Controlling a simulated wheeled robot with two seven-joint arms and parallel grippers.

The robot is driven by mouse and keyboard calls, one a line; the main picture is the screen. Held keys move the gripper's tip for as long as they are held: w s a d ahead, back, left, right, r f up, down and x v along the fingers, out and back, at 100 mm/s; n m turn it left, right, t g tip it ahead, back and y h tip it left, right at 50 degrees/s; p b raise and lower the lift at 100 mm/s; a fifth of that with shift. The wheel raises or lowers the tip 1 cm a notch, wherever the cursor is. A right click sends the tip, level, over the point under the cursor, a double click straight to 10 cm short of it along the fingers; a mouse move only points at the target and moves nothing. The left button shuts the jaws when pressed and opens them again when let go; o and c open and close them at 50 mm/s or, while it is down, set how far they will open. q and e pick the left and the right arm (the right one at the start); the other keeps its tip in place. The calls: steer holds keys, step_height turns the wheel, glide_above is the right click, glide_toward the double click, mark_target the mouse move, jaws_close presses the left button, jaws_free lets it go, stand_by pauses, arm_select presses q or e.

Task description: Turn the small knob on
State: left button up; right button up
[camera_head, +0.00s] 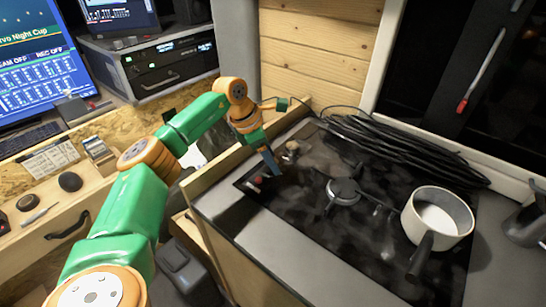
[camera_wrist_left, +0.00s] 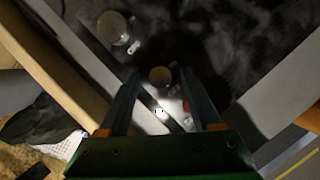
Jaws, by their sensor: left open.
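The small knob (camera_wrist_left: 160,76) shows in the left wrist view as a brownish round cap on the dark cooktop, with a pale mark beside it. It lies between the two fingertips of my left gripper (camera_wrist_left: 160,84). The fingers are open; I cannot tell whether they touch it. A larger round knob (camera_wrist_left: 113,28) is farther up and left. In the head view my left gripper (camera_head: 269,160) points down at the cooktop's near left corner and hides the small knob; the larger knob (camera_head: 291,147) is just beyond. My right gripper is not in view.
A red spot (camera_head: 258,179) is on the panel near the fingers. The cooktop (camera_head: 300,235) has a burner (camera_head: 343,191) and a pot (camera_head: 440,236) with a handle at right. Coiled black cables (camera_head: 400,145) lie behind. A wooden edge (camera_head: 225,165) runs along the left.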

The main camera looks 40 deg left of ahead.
arm_select(q)
steer(key=shift+w+f, duration=0.15)
steer(key=shift+f, duration=0.25)
steer(key=shift+d+r, duration=0.1)
steer(key=shift+c, duration=1)
jaws_close()
